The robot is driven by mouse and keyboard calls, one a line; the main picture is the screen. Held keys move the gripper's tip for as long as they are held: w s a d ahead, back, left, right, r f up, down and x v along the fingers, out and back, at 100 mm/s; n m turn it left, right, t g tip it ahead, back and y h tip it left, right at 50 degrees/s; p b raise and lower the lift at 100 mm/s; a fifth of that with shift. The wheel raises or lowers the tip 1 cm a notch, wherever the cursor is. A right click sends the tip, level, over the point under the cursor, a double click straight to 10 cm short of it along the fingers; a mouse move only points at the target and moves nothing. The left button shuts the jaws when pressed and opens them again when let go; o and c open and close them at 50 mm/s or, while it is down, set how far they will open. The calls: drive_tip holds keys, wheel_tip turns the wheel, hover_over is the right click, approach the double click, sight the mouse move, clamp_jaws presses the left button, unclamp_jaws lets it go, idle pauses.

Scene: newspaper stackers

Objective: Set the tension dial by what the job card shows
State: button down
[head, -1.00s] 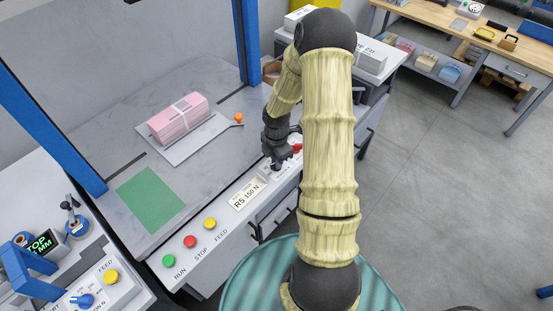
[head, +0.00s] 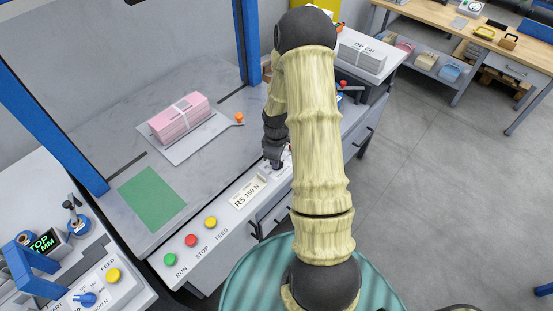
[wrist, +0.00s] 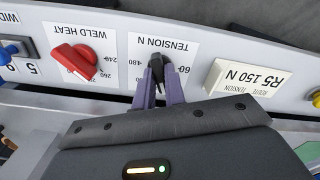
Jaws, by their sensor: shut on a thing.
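The job card (wrist: 240,78) on the sloped panel reads "R5 150 N", route and tension. It also shows in the head view (head: 247,193). In the wrist view the panel lettering is upside down. The tension dial (wrist: 157,63) is a small dark knob on a white plate labelled "TENSION N", beside the card. Scale marks near 60 and 180 show; the other marks and where the pointer stands are hidden by the fingers. My gripper (wrist: 158,75) is shut on the dial. In the head view my gripper (head: 275,164) is at the panel and hides the dial.
The red weld heat knob (wrist: 74,61) and a blue knob (wrist: 8,51) are on the panel, on the other side of the dial from the card. Green (head: 170,259), red (head: 191,240) and yellow (head: 211,222) buttons line the panel. A strapped pink stack (head: 180,118) lies on the table.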

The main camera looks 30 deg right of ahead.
drive_tip(key=m, duration=0.6)
drive_tip(key=shift+w+m, duration=0.1)
drive_tip(key=shift+m, duration=0.2)
drive_tip(key=m, duration=0.6)
drive_tip(key=shift+r+m, duration=0.1)
drive_tip(key=shift+m, duration=0.2)
drive_tip(key=c, duration=1.5)
unclamp_jaws()
drive_tip(key=shift+o, duration=0.2)
wheel_tip(320, 180, up, 17)
drive_tip(key=b, duration=0.1)
drive_tip(key=shift+r, duration=0.15)
